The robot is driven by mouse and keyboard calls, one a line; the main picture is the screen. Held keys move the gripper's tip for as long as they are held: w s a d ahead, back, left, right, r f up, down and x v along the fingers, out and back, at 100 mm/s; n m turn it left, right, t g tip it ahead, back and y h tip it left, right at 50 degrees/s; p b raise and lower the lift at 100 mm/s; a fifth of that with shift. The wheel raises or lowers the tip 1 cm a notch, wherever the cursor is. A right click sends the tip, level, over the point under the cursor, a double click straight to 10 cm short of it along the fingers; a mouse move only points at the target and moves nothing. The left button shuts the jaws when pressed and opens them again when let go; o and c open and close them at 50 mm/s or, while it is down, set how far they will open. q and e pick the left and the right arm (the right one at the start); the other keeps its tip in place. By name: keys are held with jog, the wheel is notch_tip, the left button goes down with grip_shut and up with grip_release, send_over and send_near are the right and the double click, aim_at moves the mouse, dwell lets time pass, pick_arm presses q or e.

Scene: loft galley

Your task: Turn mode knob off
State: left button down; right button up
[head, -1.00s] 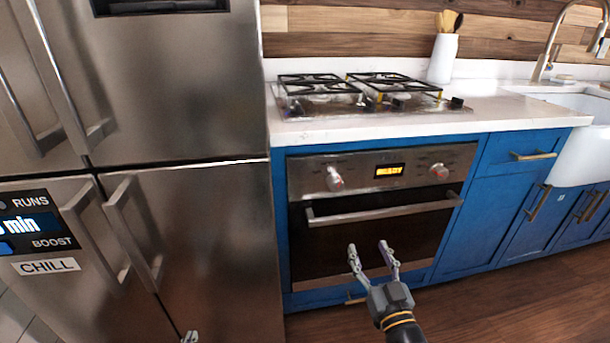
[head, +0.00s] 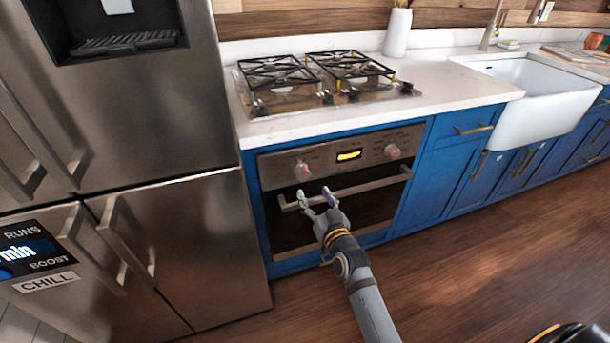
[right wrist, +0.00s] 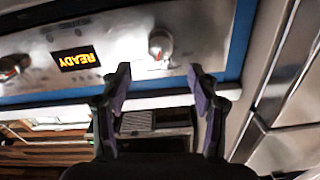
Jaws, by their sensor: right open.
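The oven's steel control panel has a left knob (head: 302,171) and a right knob (head: 392,151), both with reddish marks, either side of a lit yellow display (head: 349,155). I cannot read which knob is the mode knob. My right gripper (head: 316,195) is open and empty, just below the left knob and by the oven handle (head: 345,192). In the right wrist view, which looks upside down, the left knob (right wrist: 160,43) lies beyond the open fingers (right wrist: 158,88), apart from them. The display there reads READY (right wrist: 75,58). My left gripper is out of view.
The oven sits in blue cabinets under a white counter (head: 270,130) with a gas cooktop (head: 325,80). A steel fridge (head: 200,240) stands close on the left. A white sink (head: 535,100) is at the right.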

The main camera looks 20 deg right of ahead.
aim_at(304, 177)
jog(key=w, duration=0.8)
jog(key=shift+w+a, duration=0.1)
jog(key=shift+w, duration=0.2)
jog(key=c, duration=1.2)
